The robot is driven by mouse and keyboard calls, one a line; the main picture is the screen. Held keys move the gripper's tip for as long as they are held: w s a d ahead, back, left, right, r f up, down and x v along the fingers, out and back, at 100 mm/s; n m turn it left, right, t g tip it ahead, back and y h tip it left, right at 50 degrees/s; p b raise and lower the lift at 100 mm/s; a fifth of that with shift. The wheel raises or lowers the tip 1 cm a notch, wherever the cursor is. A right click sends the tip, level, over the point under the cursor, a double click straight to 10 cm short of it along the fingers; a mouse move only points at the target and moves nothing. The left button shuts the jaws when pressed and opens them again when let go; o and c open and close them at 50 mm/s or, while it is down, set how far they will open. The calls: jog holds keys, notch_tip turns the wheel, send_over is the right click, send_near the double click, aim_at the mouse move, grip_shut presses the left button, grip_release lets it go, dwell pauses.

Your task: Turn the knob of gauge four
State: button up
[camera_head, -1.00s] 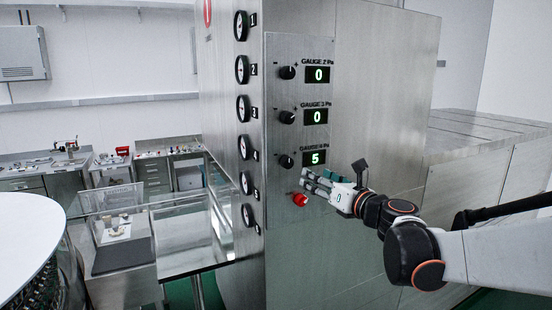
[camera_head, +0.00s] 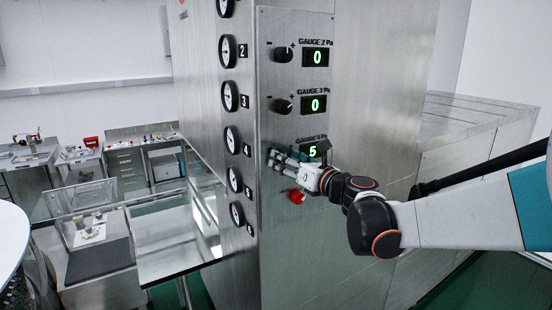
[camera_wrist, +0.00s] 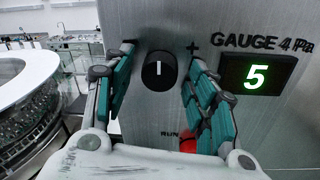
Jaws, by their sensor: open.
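The gauge four knob (camera_wrist: 159,70) is a round black dial with a white mark pointing straight up, seen in the wrist view on the metal panel. The label beside it reads "GAUGE 4 Pa", and its green display (camera_wrist: 257,74) shows 5. My gripper (camera_wrist: 158,88) is open, with its teal-padded fingers to the left and right of the knob. I cannot tell whether they touch it. In the head view my gripper (camera_head: 276,162) is at the panel and hides the knob. The gauge four display (camera_head: 312,151) is partly covered there.
A red button (camera_head: 296,196) sits just below my gripper. The gauge 3 knob (camera_head: 283,106) and gauge 2 knob (camera_head: 283,55) are above, with displays at 0. Numbered dials run down the cabinet's left edge. A glass-sided table (camera_head: 165,262) stands to the left.

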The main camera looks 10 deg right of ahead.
jog(key=shift+s, duration=0.15)
jog(key=c, duration=1)
jog(key=shift+c, duration=0.2)
jog(key=shift+n, duration=0.3)
jog(key=shift+s+r+n+h+b, duration=0.15)
jog(key=shift+n+b, duration=0.45)
jog(key=shift+n, duration=1.65)
jog(key=shift+w+n+h+b, duration=0.1)
jog(key=shift+n+h+b, duration=0.35)
jog(key=shift+n, duration=1.75)
jog(key=shift+s+r+n+b, duration=0.1)
jog(key=shift+n+b, duration=0.65)
jog(key=shift+n, duration=1.5)
